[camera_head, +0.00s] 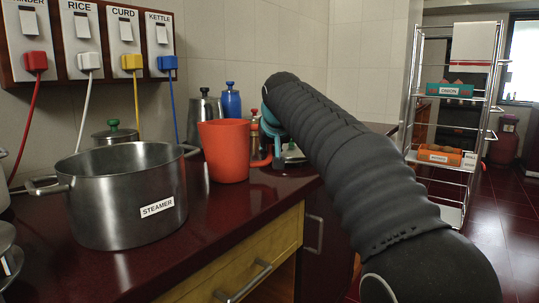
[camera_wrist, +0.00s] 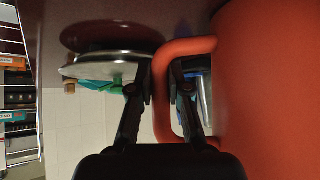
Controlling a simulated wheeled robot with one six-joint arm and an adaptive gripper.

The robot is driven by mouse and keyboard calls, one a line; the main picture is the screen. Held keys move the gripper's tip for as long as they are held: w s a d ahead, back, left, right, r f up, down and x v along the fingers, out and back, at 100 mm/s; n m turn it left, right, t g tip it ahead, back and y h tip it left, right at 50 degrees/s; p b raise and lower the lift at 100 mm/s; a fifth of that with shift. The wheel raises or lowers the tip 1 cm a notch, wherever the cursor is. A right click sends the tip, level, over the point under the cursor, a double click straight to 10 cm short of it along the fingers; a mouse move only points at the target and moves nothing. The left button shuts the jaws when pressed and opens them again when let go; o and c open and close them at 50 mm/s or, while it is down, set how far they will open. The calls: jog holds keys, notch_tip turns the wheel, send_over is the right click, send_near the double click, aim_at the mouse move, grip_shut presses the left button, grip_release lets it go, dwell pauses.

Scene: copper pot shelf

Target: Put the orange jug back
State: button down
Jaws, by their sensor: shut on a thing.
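The orange jug (camera_head: 223,152) is upright at the counter, just right of and behind the steamer pot. Whether its base touches the counter I cannot tell. My gripper (camera_wrist: 162,88) is shut on the jug's handle, with one finger on each side of the handle bar in the wrist view. The jug's body (camera_wrist: 270,90) fills the right of that view. In the head view my gripper (camera_head: 271,128) shows as a teal and dark shape at the handle, partly hidden by my arm.
The steel steamer pot (camera_head: 125,196) stands close left of the jug. A steel canister (camera_head: 204,112) and a blue bottle (camera_head: 231,101) stand behind it. Socket cords hang at the wall. A wire rack (camera_head: 440,170) with labelled boxes stands at right. The front counter (camera_head: 225,225) is clear.

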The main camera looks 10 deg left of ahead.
jog(key=c, duration=1.1)
grip_release()
jog(key=shift+s+d+r, duration=0.1)
jog(key=shift+s+r, duration=0.15)
jog(key=shift+r, duration=0.2)
jog(key=p+v, duration=0.1)
jog(key=v, duration=1)
